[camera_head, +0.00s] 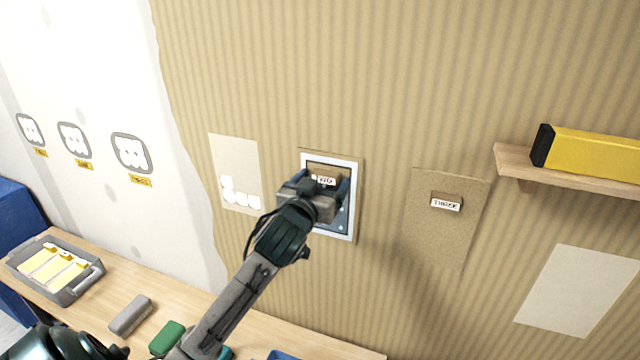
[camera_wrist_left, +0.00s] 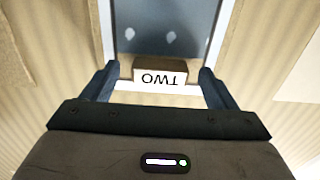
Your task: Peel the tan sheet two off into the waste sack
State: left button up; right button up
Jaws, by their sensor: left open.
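A brown tab labelled TWO (camera_head: 324,178) is on the wall at the top of a grey-blue panel with a white border (camera_head: 356,200). A thin tan margin shows beside that border; I cannot make out more of tan sheet two. My left gripper (camera_head: 322,186) is in front of the tab and hides much of the panel. In the left wrist view the tab (camera_wrist_left: 160,72) appears upside down between the open fingers (camera_wrist_left: 160,80), with a finger on either side. I cannot tell whether they touch it. I cannot identify the waste sack with certainty. My right gripper is not in view.
To the right hang a tan sheet with a THREE tab (camera_head: 440,235) and a pale patch (camera_head: 580,290). A shelf (camera_head: 570,178) holds a yellow box. A pale patch (camera_head: 235,160) is on the left. The table (camera_head: 110,290) below carries a grey tray and small blocks.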

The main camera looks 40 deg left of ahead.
pick_arm(q)
jog(key=shift+c, duration=0.4)
jog(key=c, duration=1)
jog(key=shift+s, duration=0.25)
jog(key=shift+p+v, duration=0.3)
jog(key=shift+v, duration=1.95)
jog(key=shift+d, duration=0.1)
jog(key=p+v, duration=0.5)
jog(key=v, duration=0.2)
